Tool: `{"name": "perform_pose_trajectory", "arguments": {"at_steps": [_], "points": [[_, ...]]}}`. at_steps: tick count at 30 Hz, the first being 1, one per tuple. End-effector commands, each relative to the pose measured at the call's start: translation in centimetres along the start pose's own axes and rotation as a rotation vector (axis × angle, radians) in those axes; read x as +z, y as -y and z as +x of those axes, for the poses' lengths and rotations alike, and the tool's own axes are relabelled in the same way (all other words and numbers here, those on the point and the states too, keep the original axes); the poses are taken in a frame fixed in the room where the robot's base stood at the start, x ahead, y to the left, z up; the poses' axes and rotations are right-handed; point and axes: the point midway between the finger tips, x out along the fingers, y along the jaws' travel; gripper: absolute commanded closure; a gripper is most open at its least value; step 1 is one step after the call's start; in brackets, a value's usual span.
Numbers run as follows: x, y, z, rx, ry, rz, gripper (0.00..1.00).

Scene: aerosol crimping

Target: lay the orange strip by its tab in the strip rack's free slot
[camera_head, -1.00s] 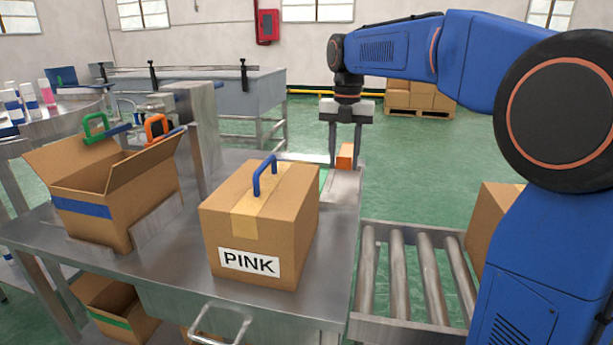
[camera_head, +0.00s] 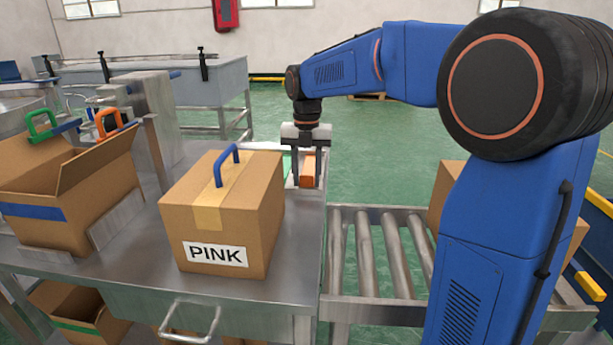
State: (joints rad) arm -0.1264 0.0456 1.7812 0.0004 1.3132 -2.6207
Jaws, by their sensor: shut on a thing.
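The orange strip (camera_head: 307,169) shows as a small upright orange piece between the two fingers of my gripper (camera_head: 308,180). My gripper points down and is shut on it, just behind the right side of the PINK box. The strip rack appears to be the pale, low-edged tray (camera_head: 317,196) under my gripper at the table's far right end. A bit of green (camera_head: 287,166) shows there, left of the fingers. The box and my gripper hide most of the rack, so I cannot make out its slots or whether the strip touches it.
The closed PINK box (camera_head: 222,218) with a blue handle (camera_head: 226,165) stands close in front. An open box (camera_head: 72,205) is at left, with green (camera_head: 40,122) and orange (camera_head: 108,120) handles behind it. A roller conveyor (camera_head: 372,262) runs along the table's right side.

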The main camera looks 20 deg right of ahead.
Motion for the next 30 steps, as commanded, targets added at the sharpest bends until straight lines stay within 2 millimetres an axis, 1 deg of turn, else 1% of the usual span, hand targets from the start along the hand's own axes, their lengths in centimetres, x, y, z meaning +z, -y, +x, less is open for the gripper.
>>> {"name": "perform_pose_trajectory", "arguments": {"at_steps": [7,8,9,10,18,22,26,30], "points": [[0.0,0.0,0.3,0.0,-0.001,0.0,0.84],[0.0,0.0,0.2,0.0,0.0,0.0,0.56],[0.0,0.0,0.2,0.0,0.0,0.0,0.47],[0.0,0.0,0.2,0.0,0.0,0.0,0.45],[0.0,0.0,0.2,0.0,0.0,0.0,0.45],[0.0,0.0,-0.5,0.0,0.001,0.0,0.45],[0.1,0.0,-2.2,0.001,0.002,0.0,0.45],[0.1,-0.1,-4.9,0.002,0.003,0.0,0.45]]}}
